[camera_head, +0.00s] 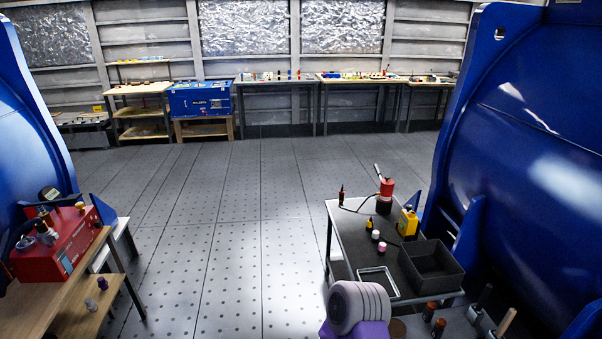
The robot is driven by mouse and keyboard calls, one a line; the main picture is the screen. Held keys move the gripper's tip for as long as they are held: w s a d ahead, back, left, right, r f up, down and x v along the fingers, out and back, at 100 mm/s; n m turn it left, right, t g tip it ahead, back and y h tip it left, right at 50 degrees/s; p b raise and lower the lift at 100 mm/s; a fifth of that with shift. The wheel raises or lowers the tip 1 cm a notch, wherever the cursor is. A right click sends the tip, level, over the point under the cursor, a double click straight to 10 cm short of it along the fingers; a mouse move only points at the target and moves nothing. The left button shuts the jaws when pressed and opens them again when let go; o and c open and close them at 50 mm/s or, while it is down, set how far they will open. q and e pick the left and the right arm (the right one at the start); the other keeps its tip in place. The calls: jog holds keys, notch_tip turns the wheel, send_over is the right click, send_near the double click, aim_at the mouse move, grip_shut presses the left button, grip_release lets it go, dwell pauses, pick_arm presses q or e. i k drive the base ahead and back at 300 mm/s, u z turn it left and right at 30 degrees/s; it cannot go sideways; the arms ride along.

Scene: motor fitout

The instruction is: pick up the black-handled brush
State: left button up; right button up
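A slim black handle (484,296) stands tilted at the bottom right, rising from a small grey holder or base; it looks like the black-handled brush. Its bristles cannot be made out. Beside it, to the right, is a similar item with a light wooden handle (507,320). A grey and purple rounded part of my own arm shows at the bottom centre, left of these handles. Neither of my grippers is in view.
A grey cart (343,235) carries a black bin (432,267), a red tool, a yellow bottle (408,222) and small bottles. Big blue casings (520,140) flank the scene. A wooden bench (40,295) with a red machine stands left. The middle floor is clear.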

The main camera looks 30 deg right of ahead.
aim_at(484, 295)
jog(key=i, duration=2.1)
jog(key=z, duration=2.65)
jog(key=i, duration=0.15)
jog(key=z, duration=0.05)
